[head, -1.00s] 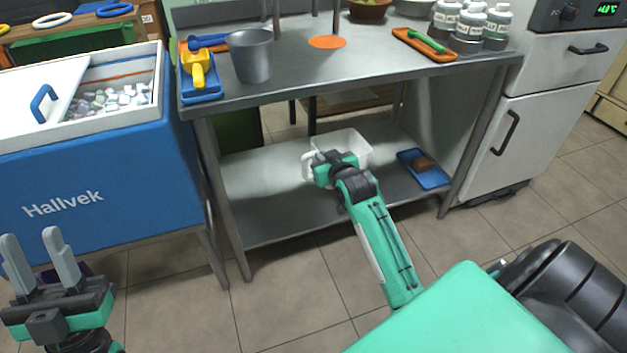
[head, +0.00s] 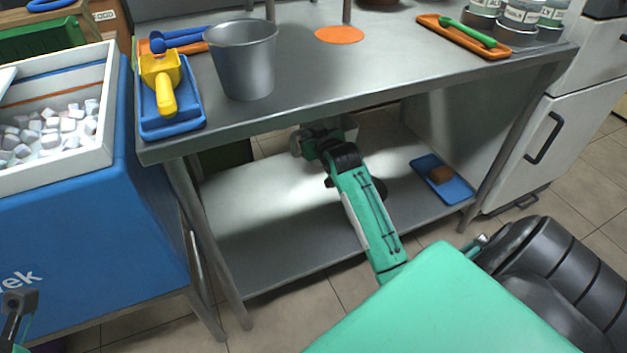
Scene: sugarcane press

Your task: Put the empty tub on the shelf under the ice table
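The steel table (head: 300,85) has a lower shelf (head: 275,235), lit brightly on its left part. My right arm reaches in under the tabletop. My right gripper (head: 322,132) is at the back of the shelf space, just below the table's front edge. Its fingers are hidden, so whether it is open or shut does not show. The white tub is not clearly visible; the tabletop and my gripper cover the place around it. Only a small part of my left gripper (head: 18,303) shows at the lower left edge, its fingertips unclear.
A grey bucket (head: 245,65) and yellow scoop (head: 162,85) stand on the tabletop. The blue ice chest (head: 80,235) is at left, a white cabinet (head: 550,140) at right. The shelf's front left is clear.

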